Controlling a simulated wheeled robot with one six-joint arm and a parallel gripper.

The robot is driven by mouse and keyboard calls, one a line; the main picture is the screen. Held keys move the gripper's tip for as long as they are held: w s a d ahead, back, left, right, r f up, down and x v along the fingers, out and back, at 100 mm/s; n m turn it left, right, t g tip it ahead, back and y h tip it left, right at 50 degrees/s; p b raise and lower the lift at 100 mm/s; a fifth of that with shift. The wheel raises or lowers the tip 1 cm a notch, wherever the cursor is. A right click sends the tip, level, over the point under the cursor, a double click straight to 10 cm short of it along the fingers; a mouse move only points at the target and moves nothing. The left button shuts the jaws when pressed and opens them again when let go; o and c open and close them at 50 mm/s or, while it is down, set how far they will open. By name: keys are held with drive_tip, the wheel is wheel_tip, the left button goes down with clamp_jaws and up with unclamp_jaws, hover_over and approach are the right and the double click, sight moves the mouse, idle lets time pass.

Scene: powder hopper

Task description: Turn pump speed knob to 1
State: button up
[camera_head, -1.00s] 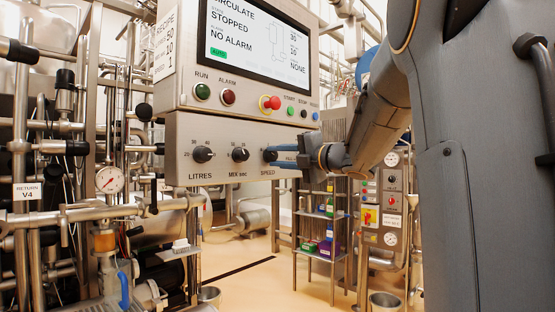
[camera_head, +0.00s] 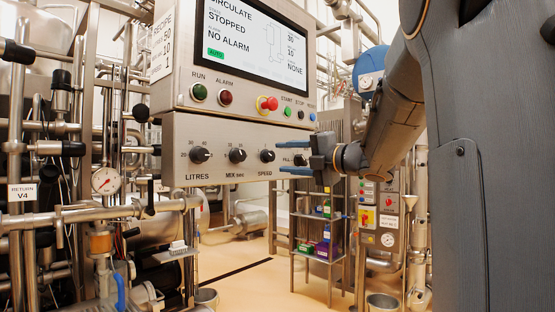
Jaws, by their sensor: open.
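The pump speed knob (camera_head: 267,156) is a black knob above the SPEED label, the right one of three dark knobs on the lower metal panel (camera_head: 222,176). It is fully in sight, but its pointer and scale numbers are too small to read. My gripper (camera_head: 285,157) has blue fingers, set one above the other and spread apart. It is to the right of the speed knob, apart from it, with nothing between the fingers.
The LITRES knob (camera_head: 200,155) and MIX knob (camera_head: 237,156) are left of the speed knob. Above are a red emergency button (camera_head: 267,103), small push buttons and the screen (camera_head: 257,34), which reads STOPPED and NO ALARM. Pipes and a gauge (camera_head: 106,181) crowd the left.

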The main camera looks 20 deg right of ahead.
drive_tip(key=shift+v, duration=1.55)
drive_tip(key=w+f+m+h+p, duration=0.35)
drive_tip(key=f+m+h, duration=0.3)
drive_tip(key=m, duration=0.35)
drive_tip(key=s+a+f+m+g+h+p, duration=0.1)
drive_tip(key=s+a+f+m+g, duration=0.2)
drive_tip(key=f, duration=0.4)
drive_tip(key=s+f+m+g+h+p, duration=0.2)
drive_tip(key=f+m, duration=0.3)
drive_tip(key=f, duration=0.3)
drive_tip(key=s+a+f+m+g+y+p, duration=0.1)
drive_tip(key=s+a+f+m+g, duration=0.3)
drive_tip(key=s, duration=0.9)
drive_tip(key=s+a+f+m+g+y+p, duration=0.1)
drive_tip(key=s+a+f+m+g+p, duration=0.1)
drive_tip(key=s+a+f+m+g, duration=0.2)
drive_tip(key=s+a+f+g, duration=0.3)
drive_tip(key=s+a+f, duration=0.4)
drive_tip(key=s, duration=0.3)
drive_tip(key=shift+s+f+g+p, duration=0.35)
drive_tip(key=shift+g+p, duration=0.05)
drive_tip(key=shift+w, duration=0.1)
